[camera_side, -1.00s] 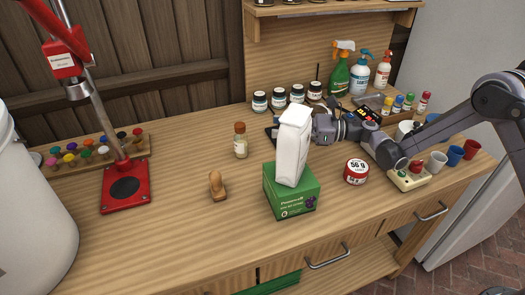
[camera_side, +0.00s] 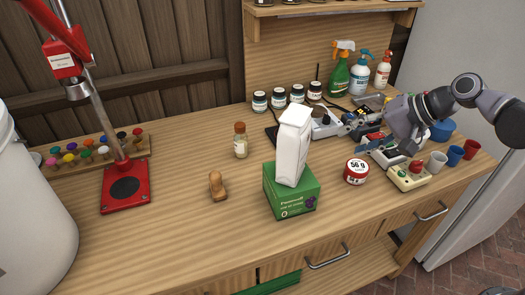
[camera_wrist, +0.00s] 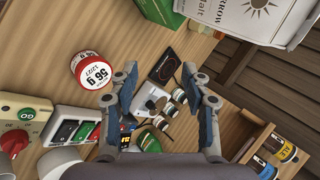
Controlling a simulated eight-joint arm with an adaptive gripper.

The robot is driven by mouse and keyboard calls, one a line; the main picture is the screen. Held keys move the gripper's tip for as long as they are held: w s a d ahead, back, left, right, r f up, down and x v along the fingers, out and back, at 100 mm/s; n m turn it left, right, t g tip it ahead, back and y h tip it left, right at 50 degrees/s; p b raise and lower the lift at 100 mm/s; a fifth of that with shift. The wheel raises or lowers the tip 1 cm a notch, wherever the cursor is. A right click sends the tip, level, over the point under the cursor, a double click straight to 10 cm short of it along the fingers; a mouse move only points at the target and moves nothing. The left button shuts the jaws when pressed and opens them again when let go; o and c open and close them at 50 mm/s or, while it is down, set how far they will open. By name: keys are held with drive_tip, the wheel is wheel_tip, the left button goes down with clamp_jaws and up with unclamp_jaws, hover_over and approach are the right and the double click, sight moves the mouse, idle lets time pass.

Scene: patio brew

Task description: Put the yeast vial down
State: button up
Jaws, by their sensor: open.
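The yeast vial appears to be the small pale bottle with a brown cap (camera_side: 241,142). It stands upright on the bench, left of the white bag, with nothing touching it. My gripper (camera_side: 376,148) is well to its right, above the bench behind the red and white tin. In the wrist view my gripper (camera_wrist: 161,78) has its two fingers spread apart with nothing held.
A white bag (camera_side: 293,146) stands on a green box (camera_side: 291,194) at mid-bench. The tin (camera_side: 356,172), a button box (camera_side: 408,178) and several cups crowd the right. A wooden stamp (camera_side: 217,186) lies left. The front left bench is clear.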

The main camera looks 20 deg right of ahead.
drive_tip(key=s+d+f+n+h, duration=0.2)
drive_tip(key=s+d+n+h, duration=0.3)
drive_tip(key=s+d+n, duration=0.3)
drive_tip(key=s+d, duration=0.1)
drive_tip(key=s, duration=0.3)
drive_tip(key=shift+s+d+f+h, duration=0.2)
drive_tip(key=shift+d+f+h, duration=0.1)
drive_tip(key=shift+d, duration=0.1)
idle(0.5)
